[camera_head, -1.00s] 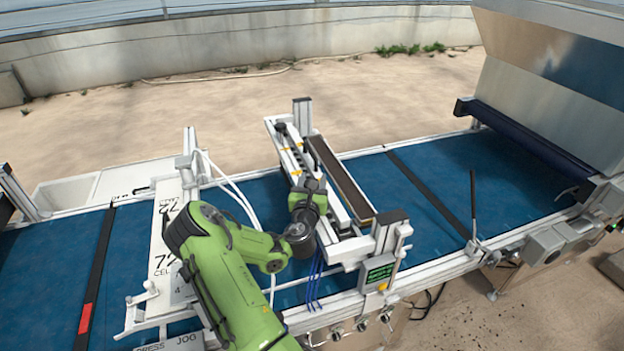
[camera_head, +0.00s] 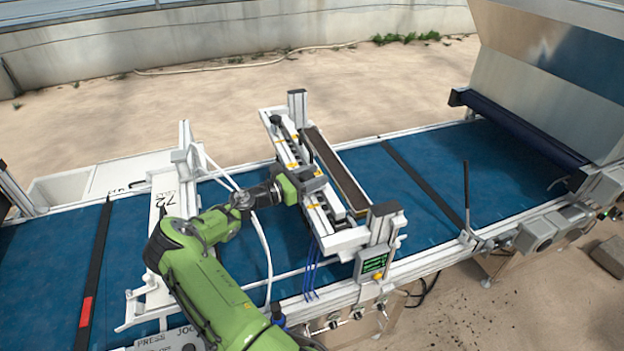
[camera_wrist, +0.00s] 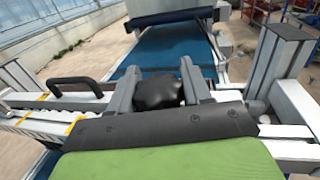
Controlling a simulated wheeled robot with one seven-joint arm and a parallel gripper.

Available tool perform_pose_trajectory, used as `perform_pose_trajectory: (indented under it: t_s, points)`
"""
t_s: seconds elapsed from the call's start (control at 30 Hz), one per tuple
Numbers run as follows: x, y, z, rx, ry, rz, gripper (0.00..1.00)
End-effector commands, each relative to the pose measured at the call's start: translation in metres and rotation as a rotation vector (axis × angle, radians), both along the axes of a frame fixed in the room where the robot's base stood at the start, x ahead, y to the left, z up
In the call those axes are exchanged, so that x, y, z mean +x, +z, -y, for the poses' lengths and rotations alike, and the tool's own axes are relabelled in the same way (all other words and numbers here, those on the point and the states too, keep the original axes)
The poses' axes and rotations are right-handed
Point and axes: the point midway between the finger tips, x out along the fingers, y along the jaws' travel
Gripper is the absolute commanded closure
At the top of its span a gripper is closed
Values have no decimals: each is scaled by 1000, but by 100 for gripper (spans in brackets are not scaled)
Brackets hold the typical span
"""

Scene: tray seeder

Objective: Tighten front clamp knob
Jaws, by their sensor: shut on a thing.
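My gripper (camera_head: 314,179) reaches from the left onto the white seeder head bar (camera_head: 318,222) that spans the blue belt. In the wrist view, the two grey fingers of my gripper (camera_wrist: 160,90) stand on either side of a rounded black clamp knob (camera_wrist: 158,93) and are shut on it. The knob's lower part is hidden behind the dark gripper body. In the head view my gripper covers this knob. Another black knob (camera_head: 275,120) shows at the far end of the bar.
A black handle (camera_wrist: 76,83) stands on the bar left of the fingers in the wrist view. A long dark hopper strip (camera_head: 336,170) runs beside the bar. A display box (camera_head: 374,263) and post stand at the near end. White hoses (camera_head: 264,240) curve near my arm.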

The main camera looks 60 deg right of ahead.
Motion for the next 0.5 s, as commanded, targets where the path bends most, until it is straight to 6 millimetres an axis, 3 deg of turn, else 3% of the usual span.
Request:
perform_pose_trajectory:
  t_s: [0.5]
  points:
    - [-3, 0, -2, -3, -202, 0, 82]
